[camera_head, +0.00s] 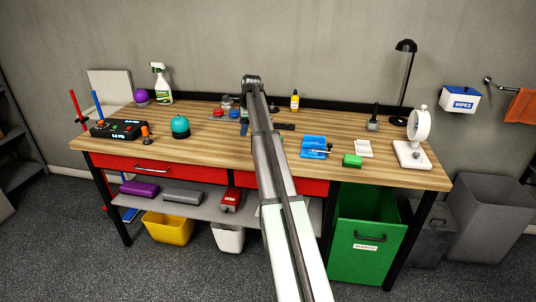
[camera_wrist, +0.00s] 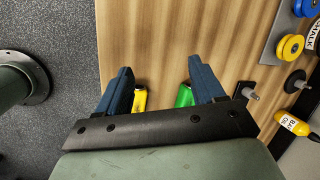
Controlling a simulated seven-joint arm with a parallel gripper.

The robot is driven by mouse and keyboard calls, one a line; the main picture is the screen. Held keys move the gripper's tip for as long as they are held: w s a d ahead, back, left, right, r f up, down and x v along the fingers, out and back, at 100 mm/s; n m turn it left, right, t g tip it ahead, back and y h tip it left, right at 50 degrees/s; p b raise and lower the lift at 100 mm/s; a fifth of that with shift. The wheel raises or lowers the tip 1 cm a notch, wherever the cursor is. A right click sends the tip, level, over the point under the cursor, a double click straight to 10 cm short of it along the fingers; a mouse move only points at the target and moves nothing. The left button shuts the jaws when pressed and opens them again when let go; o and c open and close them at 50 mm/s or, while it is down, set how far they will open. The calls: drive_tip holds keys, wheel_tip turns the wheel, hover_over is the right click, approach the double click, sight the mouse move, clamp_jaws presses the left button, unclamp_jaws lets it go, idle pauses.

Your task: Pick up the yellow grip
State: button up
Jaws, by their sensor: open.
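A yellow object (camera_wrist: 139,100), which looks like the yellow grip, lies on the wooden bench top in the wrist view, beside my left finger and partly hidden by it. A green object (camera_wrist: 184,96) lies beside the right finger, also partly covered. My gripper (camera_wrist: 160,68) is open, with bare wood between its blue fingers and nothing held. In the head view, a blue finger (camera_head: 244,126) shows over the middle of the bench. I cannot make out the yellow grip in the head view; my arm covers part of the bench.
On the wooden bench (camera_head: 215,140) stand a teal dome (camera_head: 180,127), a blue vise-like item (camera_head: 314,147), a green block (camera_head: 352,160) and a white fan (camera_head: 419,125). A yellow bottle (camera_head: 295,101) stands at the back. Blue and yellow discs (camera_wrist: 290,48) show in the wrist view.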

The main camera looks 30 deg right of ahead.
drive_tip(key=s+d+r+m+g, duration=0.25)
drive_tip(key=s+d+m, duration=0.25)
drive_tip(key=s+d, duration=0.4)
drive_tip(key=shift+y, duration=0.3)
drive_tip(key=f, duration=0.4)
drive_tip(key=a+f, duration=0.1)
drive_tip(key=f, duration=0.3)
drive_tip(key=a+f, duration=0.1)
drive_tip(key=f, duration=0.3)
drive_tip(key=shift+a+f, duration=0.2)
drive_tip(key=shift+f, duration=0.2)
drive_tip(key=shift+c, duration=0.2)
drive_tip(key=c, duration=1)
drive_tip(key=shift+r, duration=0.15)
drive_tip(key=shift+c, duration=0.2)
